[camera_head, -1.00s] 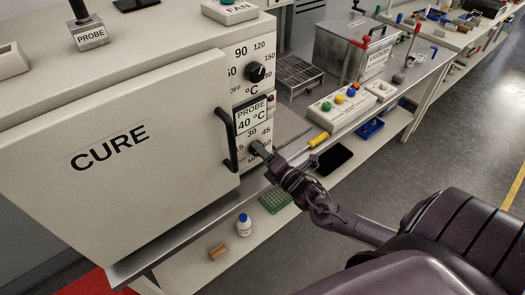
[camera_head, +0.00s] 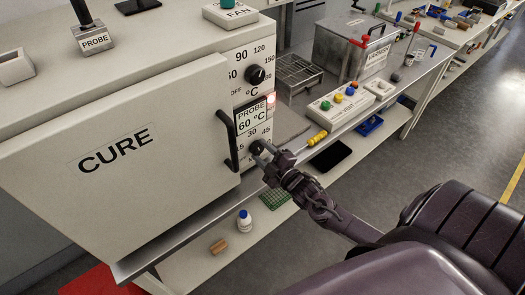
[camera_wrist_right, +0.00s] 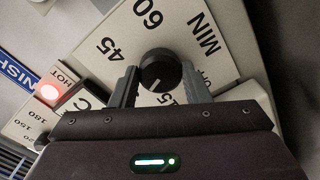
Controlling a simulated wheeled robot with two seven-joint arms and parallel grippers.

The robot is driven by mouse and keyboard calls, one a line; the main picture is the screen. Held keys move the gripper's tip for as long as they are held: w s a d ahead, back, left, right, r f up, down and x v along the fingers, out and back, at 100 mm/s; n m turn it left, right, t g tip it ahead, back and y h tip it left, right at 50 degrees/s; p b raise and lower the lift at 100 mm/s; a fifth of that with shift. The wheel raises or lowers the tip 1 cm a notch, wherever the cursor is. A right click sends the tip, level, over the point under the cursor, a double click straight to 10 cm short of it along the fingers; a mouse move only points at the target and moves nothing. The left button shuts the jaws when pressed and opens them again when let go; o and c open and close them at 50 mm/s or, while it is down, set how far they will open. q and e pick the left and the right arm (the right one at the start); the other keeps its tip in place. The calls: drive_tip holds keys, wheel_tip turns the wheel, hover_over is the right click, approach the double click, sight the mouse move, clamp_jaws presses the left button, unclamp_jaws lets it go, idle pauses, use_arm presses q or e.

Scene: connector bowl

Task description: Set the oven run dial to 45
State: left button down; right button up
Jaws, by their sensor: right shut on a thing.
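The oven (camera_head: 120,150) has a run dial, a round black knob (camera_wrist_right: 157,66) on a white scale marked 15, 45, 60 and MIN. In the right wrist view a small white mark shows on the knob's lower side, pointing away from the 45 (camera_wrist_right: 112,48); the scale there is partly hidden. My right gripper (camera_head: 262,151) is at the lower dial, one finger on each side of the knob (camera_wrist_right: 160,76), shut on it. My left gripper is not in view.
The oven door (camera_head: 110,160) and its dark handle (camera_head: 227,140) are just left of the dial. A red HOT lamp (camera_wrist_right: 49,91) is lit. The upper temperature dial (camera_head: 256,75) sits above. A button box (camera_head: 340,103) stands to the right.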

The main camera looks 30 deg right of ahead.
drive_tip(key=m+p, duration=0.1)
drive_tip(key=m, duration=0.6)
drive_tip(key=shift+p, duration=0.3)
drive_tip(key=m, duration=0.4)
drive_tip(key=shift+p, duration=0.4)
drive_tip(key=shift+a+f+m+p, duration=0.1)
drive_tip(key=shift+m+p, duration=0.3)
drive_tip(key=shift+m, duration=1.5)
drive_tip(key=o, duration=1)
drive_tip(key=shift+c, duration=0.2)
drive_tip(key=s+b, duration=0.2)
drive_tip(key=s, duration=0.5)
drive_tip(key=shift+s+d, duration=0.3)
drive_tip(key=shift+s, duration=0.1)
